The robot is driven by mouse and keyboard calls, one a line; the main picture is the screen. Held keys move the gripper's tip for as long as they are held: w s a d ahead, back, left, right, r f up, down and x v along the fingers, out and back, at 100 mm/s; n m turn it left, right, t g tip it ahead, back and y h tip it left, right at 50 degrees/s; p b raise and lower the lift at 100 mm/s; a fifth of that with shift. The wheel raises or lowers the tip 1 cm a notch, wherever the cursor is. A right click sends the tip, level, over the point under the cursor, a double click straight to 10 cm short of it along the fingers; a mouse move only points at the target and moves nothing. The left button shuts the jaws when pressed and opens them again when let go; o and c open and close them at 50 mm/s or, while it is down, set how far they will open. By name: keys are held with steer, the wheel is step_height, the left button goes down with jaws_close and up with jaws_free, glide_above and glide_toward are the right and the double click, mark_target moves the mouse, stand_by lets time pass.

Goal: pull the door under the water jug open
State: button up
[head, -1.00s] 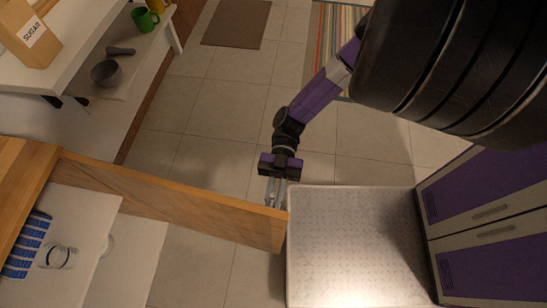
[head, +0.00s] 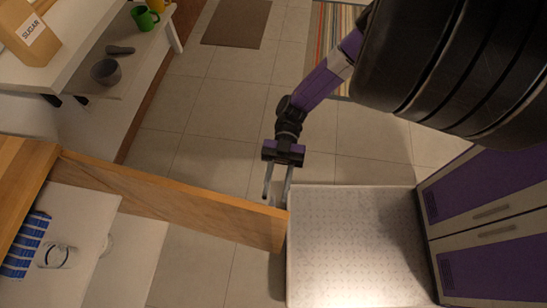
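The wooden door (head: 175,198) stands swung out from the cabinet (head: 12,175) at left, showing the white shelves inside. Its free end is near the picture's middle. My gripper (head: 275,200) is at the door's far-side face near that free end, its two fingers apart and pointing toward the door. The fingertips are close to the door's edge; whether they touch it cannot be told. Nothing shows between the fingers. No water jug can be clearly made out.
A clear glass item (head: 57,256) and a blue-and-white striped item (head: 26,246) are on the cabinet's upper shelf. A white table at upper left holds a sugar bag (head: 30,33) and a green mug (head: 144,19). Tiled floor (head: 215,110) lies open beyond the door.

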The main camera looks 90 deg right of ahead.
steer(key=shift+s+d, duration=0.2)
steer(key=shift+d, duration=0.8)
steer(key=shift+s+d, duration=0.15)
steer(key=shift+d, duration=0.8)
